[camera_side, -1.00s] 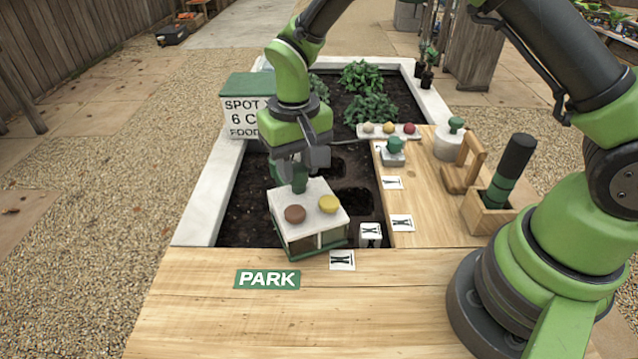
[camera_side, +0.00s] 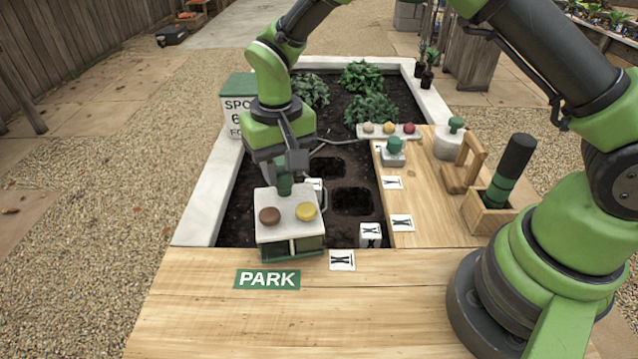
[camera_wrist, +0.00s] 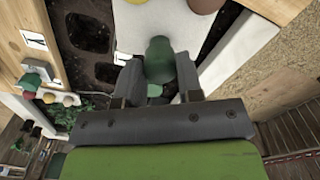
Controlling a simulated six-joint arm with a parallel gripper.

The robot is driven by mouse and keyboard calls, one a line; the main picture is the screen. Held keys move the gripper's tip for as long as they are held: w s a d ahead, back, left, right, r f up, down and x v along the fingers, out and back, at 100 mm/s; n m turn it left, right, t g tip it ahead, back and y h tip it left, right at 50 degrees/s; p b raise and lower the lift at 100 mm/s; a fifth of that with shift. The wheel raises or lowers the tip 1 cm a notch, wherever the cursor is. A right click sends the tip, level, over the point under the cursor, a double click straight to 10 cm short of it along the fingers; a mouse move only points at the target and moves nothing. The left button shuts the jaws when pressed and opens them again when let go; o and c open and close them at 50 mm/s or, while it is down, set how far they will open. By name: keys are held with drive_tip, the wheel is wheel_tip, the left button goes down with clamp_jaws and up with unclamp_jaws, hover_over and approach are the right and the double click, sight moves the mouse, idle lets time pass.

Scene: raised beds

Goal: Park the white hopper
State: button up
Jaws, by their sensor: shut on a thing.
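The white hopper (camera_side: 290,232) has a white top with a brown knob and a yellow knob, and a green lower part with clear panels. It hangs over the front left of the soil bed, just behind the wooden board. My gripper (camera_side: 287,178) is shut on the hopper's green handle; the handle shows between the fingers in the wrist view (camera_wrist: 159,62). The green PARK label (camera_side: 267,279) lies flat on the board, in front of the hopper and slightly left. Whether the hopper's underside touches anything is hidden.
A marked white block (camera_side: 370,235) and a marker card (camera_side: 342,260) are right of the hopper. A side shelf (camera_side: 430,205) holds a green-knobbed tool (camera_side: 394,152) and a wooden holder (camera_side: 488,213). A sign box (camera_side: 238,105) stands at the left rim. The front board is mostly clear.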

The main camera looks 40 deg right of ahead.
drive_tip(key=shift+w+a, duration=0.4)
drive_tip(key=shift+a, duration=0.15)
drive_tip(key=shift+w+a, duration=0.3)
drive_tip(key=o, duration=0.5)
wheel_tip(320, 180, up, 7)
drive_tip(key=shift+r, duration=0.1)
idle(0.4)
